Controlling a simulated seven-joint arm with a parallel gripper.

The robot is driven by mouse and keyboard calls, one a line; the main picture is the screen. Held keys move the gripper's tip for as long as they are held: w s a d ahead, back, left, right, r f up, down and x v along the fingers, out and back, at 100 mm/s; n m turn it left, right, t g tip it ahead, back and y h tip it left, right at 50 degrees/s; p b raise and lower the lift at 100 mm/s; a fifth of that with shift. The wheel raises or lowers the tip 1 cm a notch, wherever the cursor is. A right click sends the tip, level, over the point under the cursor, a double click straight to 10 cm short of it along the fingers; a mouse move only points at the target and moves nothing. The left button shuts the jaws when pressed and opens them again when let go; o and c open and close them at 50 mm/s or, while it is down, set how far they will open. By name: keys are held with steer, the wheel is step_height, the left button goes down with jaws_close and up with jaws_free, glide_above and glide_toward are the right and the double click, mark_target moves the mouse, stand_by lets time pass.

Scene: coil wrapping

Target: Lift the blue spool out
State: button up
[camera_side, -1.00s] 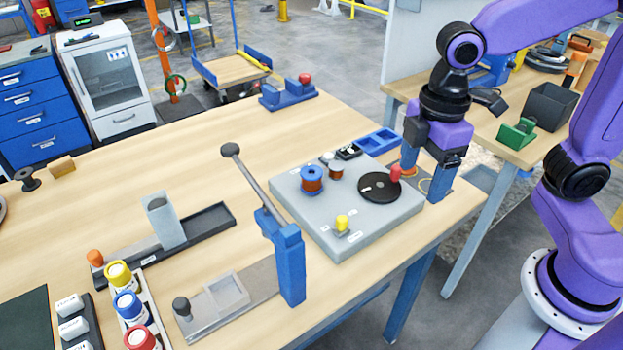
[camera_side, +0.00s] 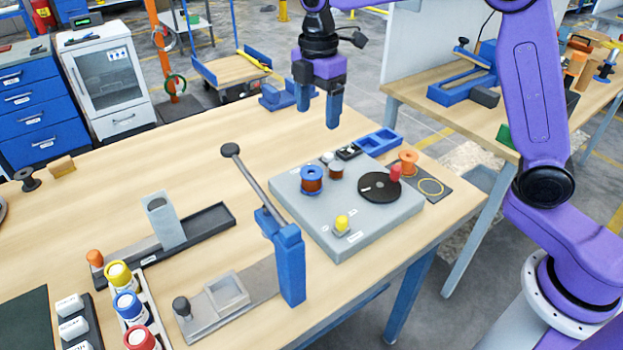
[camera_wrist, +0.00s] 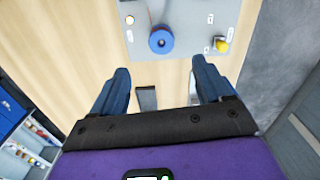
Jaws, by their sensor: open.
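The blue spool (camera_side: 312,179), wound with copper-coloured wire, stands upright on the grey winding base (camera_side: 340,225), near its back left part. In the wrist view the blue spool (camera_wrist: 161,40) shows from above, beyond my fingertips and roughly midway between them. My gripper (camera_side: 320,118) is open and empty, held in the air above and behind the spool, touching nothing. In the wrist view both blue fingers of my gripper (camera_wrist: 160,75) are spread wide apart.
A black disc (camera_side: 379,187) with a red knob and a yellow button (camera_side: 342,222) share the base. An orange spool (camera_side: 408,162) stands on a dark mat at right. A blue lever press (camera_side: 285,250) rises in front.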

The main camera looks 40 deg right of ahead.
glide_above(316, 169)
step_height(316, 169, down, 10)
steer(key=shift+s+d+f, duration=0.1)
steer(key=shift+d+f, duration=0.05)
steer(key=shift+f, duration=0.05)
steer(key=shift+a+f, duration=0.2)
steer(key=shift+f, duration=2.9)
steer(key=c, duration=1.1)
